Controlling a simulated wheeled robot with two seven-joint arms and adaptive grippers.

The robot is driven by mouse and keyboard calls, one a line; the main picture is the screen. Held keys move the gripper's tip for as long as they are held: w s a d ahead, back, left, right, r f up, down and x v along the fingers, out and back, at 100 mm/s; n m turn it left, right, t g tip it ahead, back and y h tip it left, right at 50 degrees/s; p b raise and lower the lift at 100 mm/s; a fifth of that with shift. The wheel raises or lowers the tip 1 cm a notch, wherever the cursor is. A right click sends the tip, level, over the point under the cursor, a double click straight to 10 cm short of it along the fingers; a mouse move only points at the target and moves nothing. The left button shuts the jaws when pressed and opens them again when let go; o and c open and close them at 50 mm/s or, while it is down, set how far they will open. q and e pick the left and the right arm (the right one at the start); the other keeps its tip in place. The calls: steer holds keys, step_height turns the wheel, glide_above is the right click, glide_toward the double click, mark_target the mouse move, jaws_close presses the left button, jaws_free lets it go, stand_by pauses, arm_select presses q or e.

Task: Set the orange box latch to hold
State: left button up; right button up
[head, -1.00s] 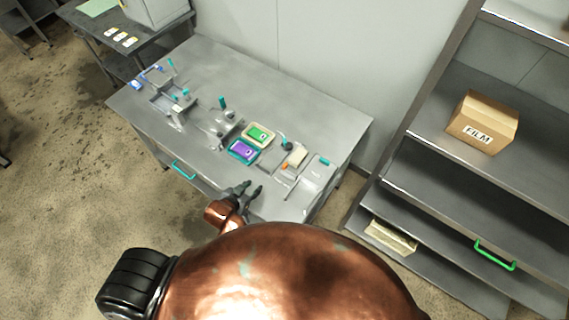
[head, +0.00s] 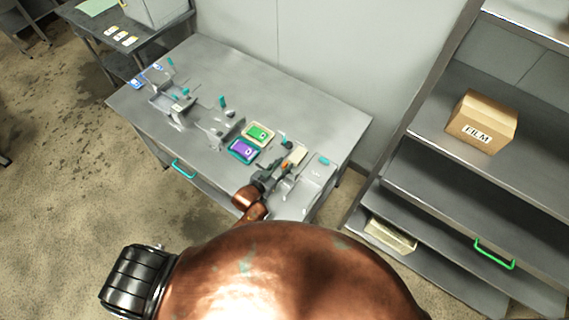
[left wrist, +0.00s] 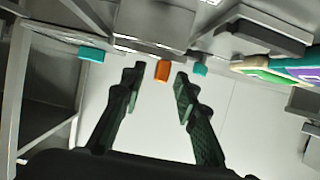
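The orange latch (left wrist: 163,71) shows in the left wrist view as a small orange block at the edge of a grey box (left wrist: 150,25). In the head view the orange piece (head: 285,166) is small, beside a cream block on the table. My left gripper (left wrist: 158,80) has its two dark fingers apart, with the orange piece showing between the tips. I cannot tell whether they touch it. In the head view my left gripper (head: 275,172) is over the table's near right part, close to the orange piece. My right gripper is not in view.
A purple panel (head: 242,151) and a green panel (head: 258,134) lie left of the gripper. Teal-tipped fixtures stand on the metal table (head: 300,95). A rack with a FILM box (head: 482,121) stands at right.

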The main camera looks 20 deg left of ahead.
arm_select(q)
steer(key=shift+x, duration=0.85)
steer(key=shift+c, duration=0.3)
jaws_close()
